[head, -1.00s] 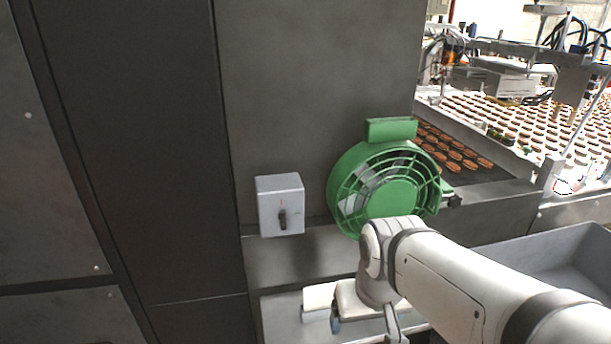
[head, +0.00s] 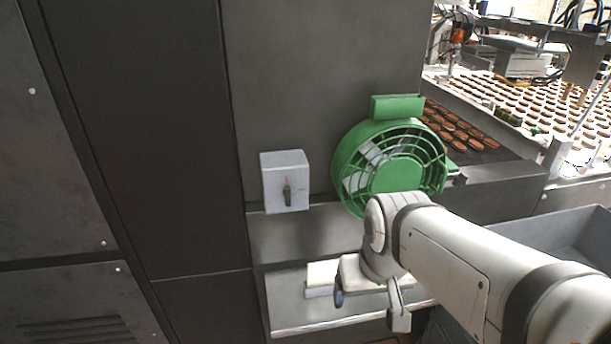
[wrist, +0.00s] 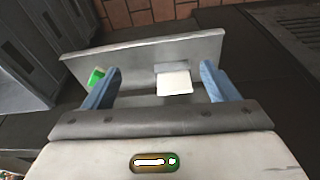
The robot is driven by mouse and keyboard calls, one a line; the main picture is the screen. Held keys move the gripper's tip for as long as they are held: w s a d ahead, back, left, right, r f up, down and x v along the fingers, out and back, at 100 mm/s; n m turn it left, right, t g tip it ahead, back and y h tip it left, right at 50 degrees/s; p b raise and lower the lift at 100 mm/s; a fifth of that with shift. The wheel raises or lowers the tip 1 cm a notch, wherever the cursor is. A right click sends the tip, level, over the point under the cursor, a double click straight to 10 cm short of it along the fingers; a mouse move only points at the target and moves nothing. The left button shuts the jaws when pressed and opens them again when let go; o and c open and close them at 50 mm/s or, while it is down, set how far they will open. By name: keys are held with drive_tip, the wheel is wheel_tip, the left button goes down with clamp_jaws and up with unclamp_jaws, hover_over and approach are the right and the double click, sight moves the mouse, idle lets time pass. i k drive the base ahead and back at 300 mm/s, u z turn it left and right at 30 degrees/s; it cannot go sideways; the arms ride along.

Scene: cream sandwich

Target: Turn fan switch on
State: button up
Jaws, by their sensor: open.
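The fan switch (head: 285,182) is a light grey box with a dark rotary knob (head: 288,195) on its front, fixed to the dark panel left of the fan. The knob stands about upright. The green fan (head: 397,165) sits to the right of the switch, partly hidden by my arm. My gripper (head: 368,312) is below and to the right of the switch, pointing down over the low shelf and apart from the switch. In the wrist view its two blue fingers (wrist: 160,86) are wide apart with nothing held between them. The switch does not show in the wrist view.
A low grey shelf (head: 290,318) holds a white block (head: 321,273) near my gripper; a white block (wrist: 174,83) and a green item (wrist: 97,77) show in the wrist view. A grey bin (head: 540,245) is at right. The conveyor (head: 540,115) lies behind. Space before the switch is clear.

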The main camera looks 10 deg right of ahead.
sight(286, 192)
drive_tip(key=u, duration=0.4)
drive_tip(key=k, duration=1.15)
drive_tip(key=z, duration=0.6)
drive_tip(key=i, duration=1)
drive_tip(key=z, duration=0.1)
